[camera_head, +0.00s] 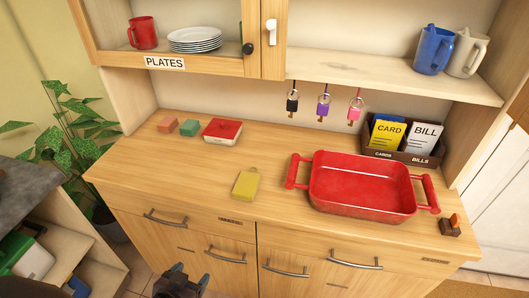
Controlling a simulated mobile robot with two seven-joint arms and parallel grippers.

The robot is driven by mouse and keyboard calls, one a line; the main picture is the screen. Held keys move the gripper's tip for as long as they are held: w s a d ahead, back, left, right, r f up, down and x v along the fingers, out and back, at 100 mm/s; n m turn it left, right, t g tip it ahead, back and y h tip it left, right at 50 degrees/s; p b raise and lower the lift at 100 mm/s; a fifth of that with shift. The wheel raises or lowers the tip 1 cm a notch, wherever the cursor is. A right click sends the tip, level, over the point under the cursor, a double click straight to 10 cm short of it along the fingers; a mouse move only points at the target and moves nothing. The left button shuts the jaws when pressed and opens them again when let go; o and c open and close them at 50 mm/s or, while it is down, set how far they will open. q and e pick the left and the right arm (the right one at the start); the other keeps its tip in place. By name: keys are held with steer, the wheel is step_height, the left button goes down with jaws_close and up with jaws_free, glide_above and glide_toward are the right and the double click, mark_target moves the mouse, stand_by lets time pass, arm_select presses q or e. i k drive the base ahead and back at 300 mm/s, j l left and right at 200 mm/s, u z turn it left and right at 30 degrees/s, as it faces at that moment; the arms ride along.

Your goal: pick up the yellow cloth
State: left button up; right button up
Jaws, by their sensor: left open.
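A small yellow item (245,185) with a little tab at its top lies flat on the wooden counter, near the front edge and left of the red tray. It is the only loose yellow thing on the counter and may be the yellow cloth; its material is hard to tell. My left gripper (180,278) is dark and shows at the bottom edge, in front of the cabinet and below the counter top. It is open and apart from the yellow item. My right gripper is not in view.
A red tray (345,205) with handles stands right of the yellow item. A red-lidded box (222,130) and two small blocks, one orange (171,125) and one green (190,127), lie behind left. Keys hang above. Drawer handles (226,256) stick out below. The counter's left front is clear.

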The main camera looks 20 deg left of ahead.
mark_target(246, 187)
steer(key=l+u, duration=0.2)
steer(key=u, duration=0.7)
steer(key=i, duration=0.05)
